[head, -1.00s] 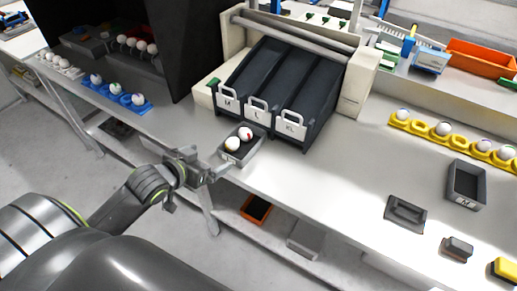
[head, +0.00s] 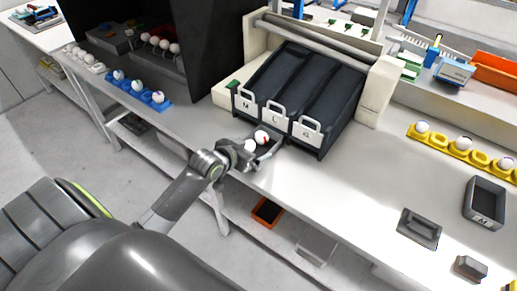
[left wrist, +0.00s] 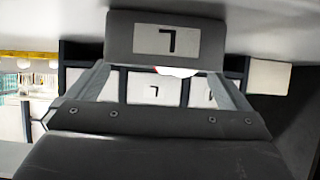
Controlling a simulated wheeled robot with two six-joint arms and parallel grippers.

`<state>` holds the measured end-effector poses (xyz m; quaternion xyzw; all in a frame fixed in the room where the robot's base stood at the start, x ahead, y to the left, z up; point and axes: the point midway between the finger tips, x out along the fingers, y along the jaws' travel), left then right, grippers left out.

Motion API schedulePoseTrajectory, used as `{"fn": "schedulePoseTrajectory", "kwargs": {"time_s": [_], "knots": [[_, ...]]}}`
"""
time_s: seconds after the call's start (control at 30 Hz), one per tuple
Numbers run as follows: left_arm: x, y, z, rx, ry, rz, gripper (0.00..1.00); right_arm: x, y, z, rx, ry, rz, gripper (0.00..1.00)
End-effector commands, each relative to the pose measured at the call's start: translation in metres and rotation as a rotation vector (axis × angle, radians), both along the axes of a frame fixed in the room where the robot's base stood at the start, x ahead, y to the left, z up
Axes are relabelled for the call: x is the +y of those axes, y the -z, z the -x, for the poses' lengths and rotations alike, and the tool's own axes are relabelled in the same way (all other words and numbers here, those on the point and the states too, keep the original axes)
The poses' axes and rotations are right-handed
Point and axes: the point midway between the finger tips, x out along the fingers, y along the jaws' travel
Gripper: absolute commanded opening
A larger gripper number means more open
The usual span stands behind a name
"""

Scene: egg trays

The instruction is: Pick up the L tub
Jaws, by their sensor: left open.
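The L tub (head: 274,148) is a small dark grey open box on the bench, just in front of the sorting chutes. It holds a white egg (head: 262,137) and another egg (head: 250,146). My left gripper (head: 252,158) is open at the tub's near side and hides part of its front. In the left wrist view, the tub's labelled front (left wrist: 122,38) appears upside down, just beyond the two spread fingers (left wrist: 165,88). I cannot tell whether the fingers touch it. My right gripper is not in view.
Chutes marked M, L and XL (head: 316,92) stand right behind the tub. A blue egg tray (head: 137,93) is at left and a yellow egg tray (head: 443,140) at right. Another grey tub (head: 486,220) stands far right.

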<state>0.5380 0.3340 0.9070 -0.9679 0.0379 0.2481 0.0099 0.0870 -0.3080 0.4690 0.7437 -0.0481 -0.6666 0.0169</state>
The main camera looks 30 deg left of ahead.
Motion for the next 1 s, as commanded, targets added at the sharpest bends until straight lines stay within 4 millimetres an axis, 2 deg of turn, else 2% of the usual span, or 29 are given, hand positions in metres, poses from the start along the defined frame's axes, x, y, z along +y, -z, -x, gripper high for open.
{"fn": "schedulePoseTrajectory", "kwargs": {"time_s": [0.2, 0.43, 0.8, 1.0], "knots": [[-0.002, 0.002, -0.022, -0.002, 0.000, 0.002, 1.00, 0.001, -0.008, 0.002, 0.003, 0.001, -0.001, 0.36], [-0.003, 0.014, -0.043, -0.001, -0.001, 0.002, 1.00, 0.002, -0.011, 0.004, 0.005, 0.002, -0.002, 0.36], [-0.003, 0.017, -0.048, -0.001, 0.000, 0.000, 1.00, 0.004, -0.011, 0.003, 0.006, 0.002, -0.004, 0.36], [-0.003, 0.017, -0.048, -0.001, -0.001, 0.000, 0.74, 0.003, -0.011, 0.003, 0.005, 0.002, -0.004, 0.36]]}}
